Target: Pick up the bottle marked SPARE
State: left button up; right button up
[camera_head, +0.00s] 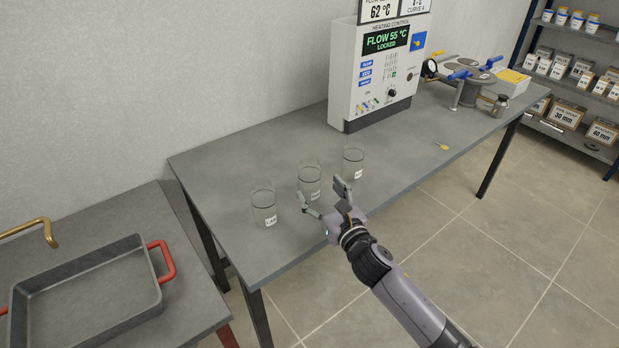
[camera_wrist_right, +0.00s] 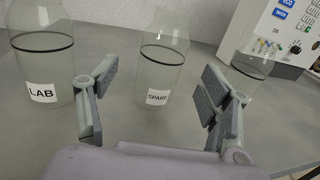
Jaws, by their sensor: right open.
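Three clear glass bottles with dark rings stand upright on the grey table. The SPARE bottle (camera_head: 309,180) is the middle one; in the right wrist view its white label reads SPARE (camera_wrist_right: 160,75). The LAB bottle (camera_head: 264,207) stands to its left and also shows in the wrist view (camera_wrist_right: 45,65). A third bottle (camera_head: 353,160) stands to the right; its label is not readable. My right gripper (camera_head: 325,200) is open and empty, just in front of the SPARE bottle. In the wrist view the SPARE bottle shows between its fingers (camera_wrist_right: 155,100), beyond the tips. My left gripper is not seen.
A heating control box (camera_head: 370,75) stands behind the bottles. A metal vessel with blue handles (camera_head: 465,80) is at the far right of the table (camera_head: 230,160). A grey tray with red handles (camera_head: 85,285) lies on a separate bench at left. The table right of the bottles is mostly clear.

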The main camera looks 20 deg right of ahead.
aim_at(315, 183)
jog(key=shift+w+a+f, duration=0.1)
jog(key=shift+w+a, duration=0.1)
jog(key=shift+w, duration=1.6)
jog(key=shift+w+a, duration=0.15)
jog(key=shift+w, duration=1.6)
jog(key=shift+c, duration=0.3)
jog(key=c, duration=1.2)
jog(key=shift+p, duration=0.3)
